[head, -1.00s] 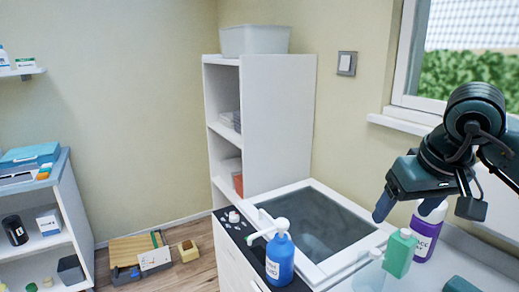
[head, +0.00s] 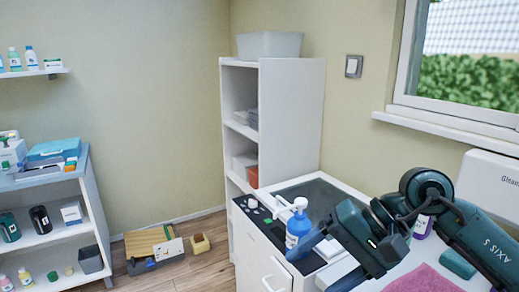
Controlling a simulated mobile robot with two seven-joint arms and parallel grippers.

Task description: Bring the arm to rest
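My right arm comes in from the right, dark teal, with "AXIS 5" lettered on one link. Its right gripper (head: 325,262) is over the front edge of the white counter (head: 345,268), fingers pointing left and down. The two blue-grey fingers stand apart, with nothing seen between them. One finger is close in the picture to the blue pump bottle (head: 298,228); I cannot tell if they touch. My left gripper is out of view.
A purple bottle (head: 422,228) is partly hidden behind my arm. A green block-like item (head: 457,264) and a pink cloth (head: 425,280) lie on the counter. A tall white shelf (head: 292,125) is at the back, with open floor (head: 205,270) to the left.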

